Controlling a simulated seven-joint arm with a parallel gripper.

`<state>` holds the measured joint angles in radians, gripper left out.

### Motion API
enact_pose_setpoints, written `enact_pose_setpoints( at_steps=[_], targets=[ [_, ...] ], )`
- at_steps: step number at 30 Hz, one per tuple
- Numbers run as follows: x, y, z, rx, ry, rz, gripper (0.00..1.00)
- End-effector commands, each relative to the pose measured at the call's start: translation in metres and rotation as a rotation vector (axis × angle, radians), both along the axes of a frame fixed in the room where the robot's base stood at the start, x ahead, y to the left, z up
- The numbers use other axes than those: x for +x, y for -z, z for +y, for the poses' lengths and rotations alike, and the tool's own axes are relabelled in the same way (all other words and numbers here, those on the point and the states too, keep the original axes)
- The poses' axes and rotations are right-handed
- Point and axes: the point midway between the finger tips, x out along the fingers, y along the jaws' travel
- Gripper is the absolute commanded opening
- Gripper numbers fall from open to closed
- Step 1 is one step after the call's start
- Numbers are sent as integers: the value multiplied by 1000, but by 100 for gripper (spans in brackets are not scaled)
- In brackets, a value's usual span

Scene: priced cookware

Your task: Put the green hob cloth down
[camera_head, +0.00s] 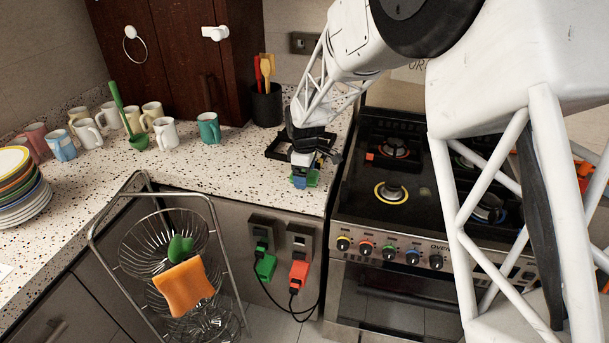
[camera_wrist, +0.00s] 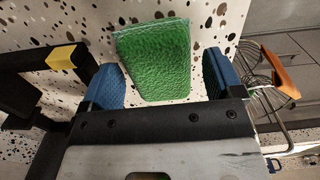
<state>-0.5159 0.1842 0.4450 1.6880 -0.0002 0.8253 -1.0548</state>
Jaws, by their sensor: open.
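The green hob cloth (camera_wrist: 154,62) lies on the speckled worktop (camera_wrist: 207,12) in the wrist view. It sits between the two blue fingertips of my gripper (camera_wrist: 164,82), with a gap on each side. The fingers are open and apart from the cloth. In the head view my gripper (camera_head: 303,179) is low over the worktop's front edge, left of the stove. Only a small green edge of the cloth (camera_head: 313,178) shows there; the rest is hidden by the gripper.
A black trivet-like frame (camera_head: 280,147) stands close behind my gripper. The gas stove (camera_head: 400,185) is to the right. A wire basket rack (camera_head: 150,245) with an orange cloth (camera_head: 184,285) stands in front. Mugs (camera_head: 166,133) and a utensil pot (camera_head: 267,106) stand farther back.

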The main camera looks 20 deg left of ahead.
Motion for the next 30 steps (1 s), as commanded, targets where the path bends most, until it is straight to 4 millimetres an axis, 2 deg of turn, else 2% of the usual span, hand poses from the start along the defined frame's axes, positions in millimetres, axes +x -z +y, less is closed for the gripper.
enact_pose_setpoints(
  at_steps=[21,30],
  targets=[
    [0,-99,0,1,0,-1,86],
    [0,-115,0,0,0,-1,86]
  ],
)
